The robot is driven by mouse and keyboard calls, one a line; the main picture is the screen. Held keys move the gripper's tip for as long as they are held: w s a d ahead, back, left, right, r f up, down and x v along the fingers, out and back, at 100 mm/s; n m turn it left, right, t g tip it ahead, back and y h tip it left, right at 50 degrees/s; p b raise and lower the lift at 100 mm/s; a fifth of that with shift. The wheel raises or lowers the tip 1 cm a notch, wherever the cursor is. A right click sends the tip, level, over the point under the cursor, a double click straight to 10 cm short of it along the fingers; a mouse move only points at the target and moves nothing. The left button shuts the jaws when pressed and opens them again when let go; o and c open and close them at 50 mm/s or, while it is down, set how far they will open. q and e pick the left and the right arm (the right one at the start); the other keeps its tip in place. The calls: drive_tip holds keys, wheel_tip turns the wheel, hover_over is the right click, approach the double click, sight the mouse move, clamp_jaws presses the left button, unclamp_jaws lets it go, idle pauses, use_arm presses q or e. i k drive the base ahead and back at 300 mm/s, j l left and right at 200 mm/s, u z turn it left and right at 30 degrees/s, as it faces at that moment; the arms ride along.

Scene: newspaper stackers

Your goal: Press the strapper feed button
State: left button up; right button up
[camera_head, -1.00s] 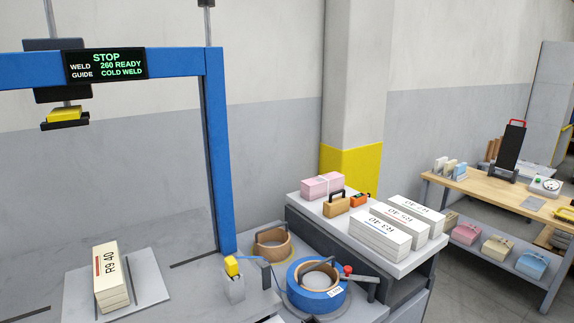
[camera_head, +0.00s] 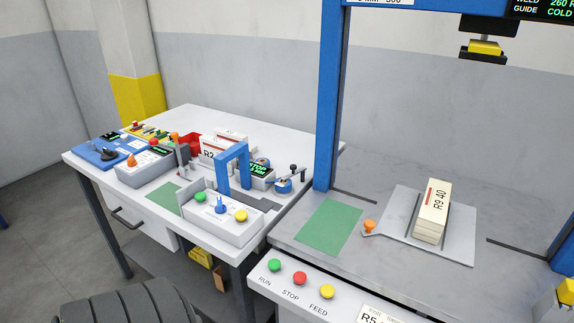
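The strapper's front panel (camera_head: 258,284) is at the bottom centre of the head view. It carries a green RUN button (camera_head: 274,265), a red STOP button (camera_head: 300,278) and a yellow FEED button (camera_head: 327,291). Nothing covers the FEED button, and nothing touches it. The strapper's blue frame (camera_head: 328,110) rises behind the panel. A stack labelled R9 40 (camera_head: 432,212) stands on the grey plate (camera_head: 462,240) on the strapper table. Neither of my grippers is in view.
A white table (camera_head: 255,118) to the left holds a small machine with a blue arch (camera_head: 232,165), its own green and yellow buttons, and several devices. A green mat (camera_head: 318,228) lies bare on the strapper table. A dark ribbed shape (camera_head: 115,303) fills the bottom left.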

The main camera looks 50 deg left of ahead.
sight(328, 291)
drive_tip(key=i+j+u, duration=0.1)
drive_tip(key=u, duration=1.05)
drive_tip(key=j, duration=0.1)
